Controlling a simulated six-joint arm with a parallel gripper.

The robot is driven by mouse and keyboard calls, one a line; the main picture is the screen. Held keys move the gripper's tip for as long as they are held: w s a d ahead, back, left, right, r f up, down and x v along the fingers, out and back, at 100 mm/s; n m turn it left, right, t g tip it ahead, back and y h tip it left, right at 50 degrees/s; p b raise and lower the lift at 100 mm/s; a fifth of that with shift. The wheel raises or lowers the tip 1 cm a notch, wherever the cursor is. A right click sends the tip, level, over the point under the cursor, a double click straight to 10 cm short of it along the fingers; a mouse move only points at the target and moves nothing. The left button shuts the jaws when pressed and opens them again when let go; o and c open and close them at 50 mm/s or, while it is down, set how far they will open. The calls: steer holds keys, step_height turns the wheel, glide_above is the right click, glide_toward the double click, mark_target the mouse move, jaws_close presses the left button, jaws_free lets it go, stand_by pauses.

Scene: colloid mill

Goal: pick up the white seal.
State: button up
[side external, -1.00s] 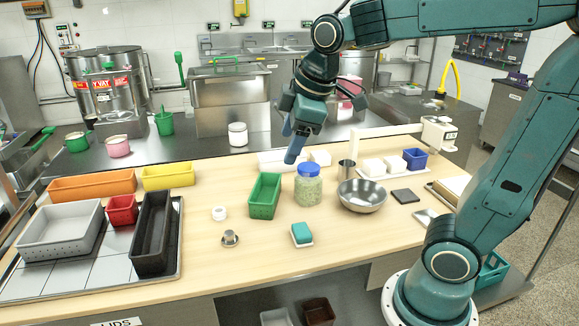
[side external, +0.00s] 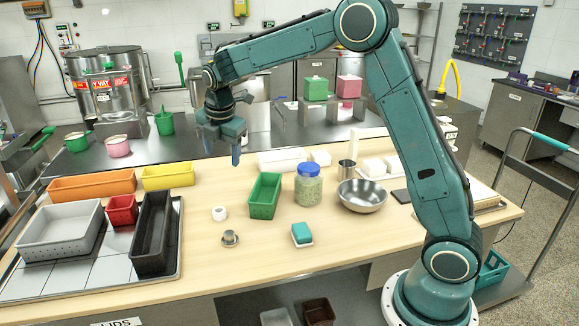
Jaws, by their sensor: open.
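The white seal (side external: 219,213) is a small white ring-like piece lying on the wooden table, left of the green bin. My gripper (side external: 222,154) is above the back part of the table, higher than the seal and roughly over it in the picture. Its fingers point down, spread apart, with nothing between them. The gripper does not touch the seal, and the seal is fully in view.
A green bin (side external: 265,196) and a blue-lidded jar (side external: 308,184) stand right of the seal. A small metal part (side external: 230,238) lies in front of it. A black bin (side external: 153,233) is at left. The table around the seal is clear.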

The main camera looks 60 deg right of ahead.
steer(key=w+d+f+n+g, duration=0.1)
steer(key=w+f+n, duration=0.4)
steer(key=f, duration=0.5)
steer(key=shift+w+d+f+n+h, duration=0.35)
steer(key=shift+w+d, duration=0.2)
steer(key=shift+w, duration=0.6)
steer(key=shift+f, duration=0.15)
glide_above(219, 210)
steer(key=a, duration=0.1)
steer(key=shift+s+a+f, duration=0.1)
steer(key=shift+s+f, duration=0.05)
steer(key=shift+f, duration=1.2)
steer(key=shift+s+f, duration=0.15)
steer(key=shift+f, duration=1.15)
steer(key=shift+s+a+f, duration=0.1)
steer(key=shift+s+f, duration=0.05)
steer(key=shift+f, duration=1.2)
steer(key=shift+x, duration=2.6)
steer(key=c, duration=1.1)
